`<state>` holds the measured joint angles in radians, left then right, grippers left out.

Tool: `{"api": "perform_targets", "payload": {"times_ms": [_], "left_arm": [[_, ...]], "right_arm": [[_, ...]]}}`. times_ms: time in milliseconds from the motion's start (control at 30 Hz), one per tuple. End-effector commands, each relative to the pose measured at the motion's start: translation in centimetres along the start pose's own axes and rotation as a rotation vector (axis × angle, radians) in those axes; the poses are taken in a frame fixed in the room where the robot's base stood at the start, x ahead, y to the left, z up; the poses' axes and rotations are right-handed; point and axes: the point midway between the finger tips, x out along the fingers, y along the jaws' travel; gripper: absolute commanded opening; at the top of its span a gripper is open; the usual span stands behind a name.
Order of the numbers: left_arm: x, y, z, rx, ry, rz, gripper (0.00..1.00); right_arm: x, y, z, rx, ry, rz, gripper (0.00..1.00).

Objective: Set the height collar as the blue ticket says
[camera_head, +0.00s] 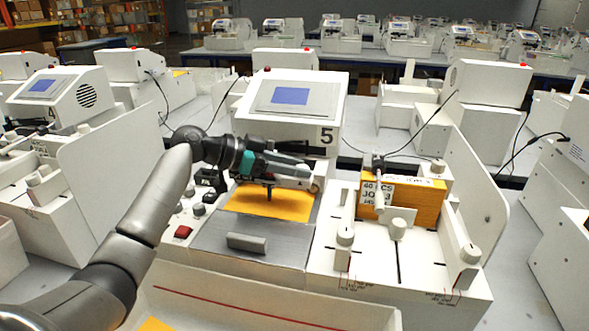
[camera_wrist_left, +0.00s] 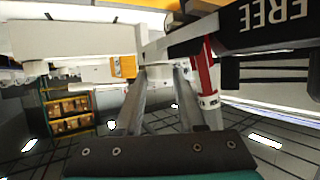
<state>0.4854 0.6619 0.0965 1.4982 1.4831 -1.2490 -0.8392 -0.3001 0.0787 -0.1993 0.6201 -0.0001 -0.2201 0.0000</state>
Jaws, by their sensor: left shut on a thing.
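My left gripper (camera_head: 306,178) reaches in from the left over the plotter bed at station 5. It is shut on a small part at the carriage; it also shows in the left wrist view (camera_wrist_left: 163,75). The held part is mostly hidden between the fingers, so I cannot tell if it is the height collar. A red and white upright piece (camera_wrist_left: 205,80) stands beside the fingers. A dark band above it carries the word FREE (camera_wrist_left: 275,16), upside down. A blue rectangle (camera_head: 290,96) shows on the console; no writing on it is legible.
A yellow sheet (camera_head: 268,203) lies on the bed below the gripper. A grey bar (camera_head: 247,243) lies in front of it. An orange box with a white label (camera_head: 427,200) stands on the white fixture at right. A red button (camera_head: 183,232) and knobs sit left of the bed.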

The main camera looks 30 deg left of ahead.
Motion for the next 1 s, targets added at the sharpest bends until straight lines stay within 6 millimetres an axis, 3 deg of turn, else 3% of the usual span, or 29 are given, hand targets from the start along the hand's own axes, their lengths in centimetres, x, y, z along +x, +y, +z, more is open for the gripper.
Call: {"api": "perform_targets", "payload": {"times_ms": [200, 233, 467, 1000], "left_arm": [[-0.02, -0.03, -0.07, 0.0, 0.001, -0.002, 0.0], [-0.02, -0.03, -0.07, 0.0, 0.001, -0.002, 0.42], [-0.01, -0.02, -0.06, 0.0, 0.001, -0.002, 0.68], [-0.04, 0.0, -0.07, -0.008, 0.0, -0.018, 0.69]], "right_arm": [[-0.02, 0.01, 0.0, 0.0, 0.0, 0.0, 0.0], [-0.02, 0.01, 0.0, 0.0, 0.0, 0.0, 0.0], [-0.02, 0.02, 0.0, 0.0, 0.0, 0.0, 0.0], [-0.43, 0.04, -0.03, -0.001, 0.0, 0.0, 0.0]]}}
